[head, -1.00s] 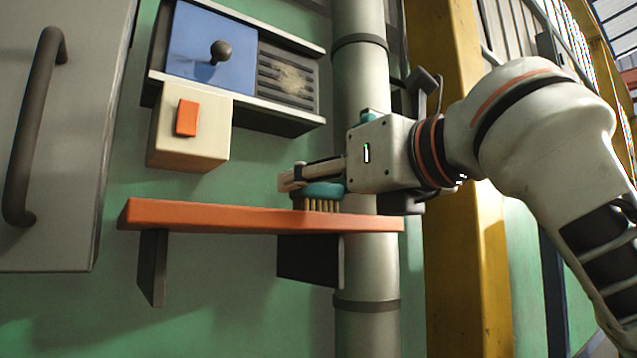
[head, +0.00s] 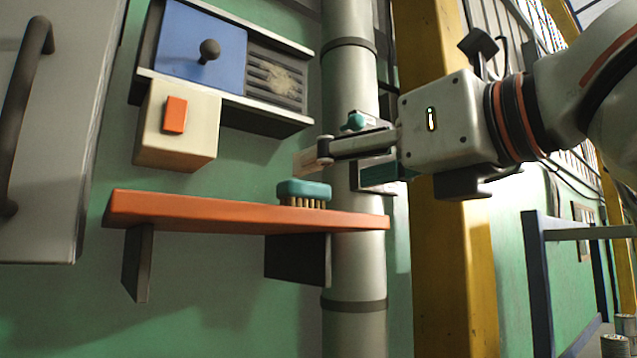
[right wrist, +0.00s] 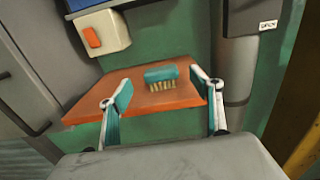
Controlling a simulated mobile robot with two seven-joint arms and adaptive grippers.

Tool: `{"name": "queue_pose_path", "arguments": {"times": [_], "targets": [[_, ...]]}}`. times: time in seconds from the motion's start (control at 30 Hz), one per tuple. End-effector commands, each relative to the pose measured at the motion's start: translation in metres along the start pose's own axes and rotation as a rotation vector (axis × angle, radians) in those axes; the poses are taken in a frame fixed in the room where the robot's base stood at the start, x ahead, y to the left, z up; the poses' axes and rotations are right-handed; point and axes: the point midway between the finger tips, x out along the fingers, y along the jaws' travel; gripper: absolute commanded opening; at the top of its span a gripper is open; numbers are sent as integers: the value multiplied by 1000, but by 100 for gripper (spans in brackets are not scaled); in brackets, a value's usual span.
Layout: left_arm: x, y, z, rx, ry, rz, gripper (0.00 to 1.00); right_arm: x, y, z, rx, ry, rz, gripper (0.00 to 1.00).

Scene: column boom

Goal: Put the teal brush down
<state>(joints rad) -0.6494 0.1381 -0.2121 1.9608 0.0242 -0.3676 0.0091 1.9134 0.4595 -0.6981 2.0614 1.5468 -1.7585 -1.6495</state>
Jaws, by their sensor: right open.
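The teal brush (head: 304,190) stands bristles down on the orange shelf (head: 220,211), near its right end. It also shows in the right wrist view (right wrist: 160,76), on the shelf (right wrist: 120,100) beyond the fingers. My right gripper (head: 318,158) is above and to the right of the brush, apart from it. In the right wrist view the right gripper (right wrist: 160,95) has its two fingers spread wide with nothing between them. My left gripper is in neither view.
A cream box with an orange switch (head: 175,116) hangs above the shelf, below a blue panel with a dark knob (head: 209,51). A grey pipe (head: 352,265) runs upright behind the shelf's right end. A grey door with a dark handle (head: 24,110) is at left.

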Motion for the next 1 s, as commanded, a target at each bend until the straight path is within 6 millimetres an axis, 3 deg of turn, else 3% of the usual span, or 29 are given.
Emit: {"name": "queue_pose_path", "arguments": {"times": [0.1, 0.3, 1.0], "targets": [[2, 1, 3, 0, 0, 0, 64, -21, -1, 0, -2, -3, -3, 64], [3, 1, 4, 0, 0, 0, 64, -40, 0, 0, -1, 0, 0, 64], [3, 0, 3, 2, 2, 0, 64, -42, 0, 0, 0, 1, 1, 64]]}}
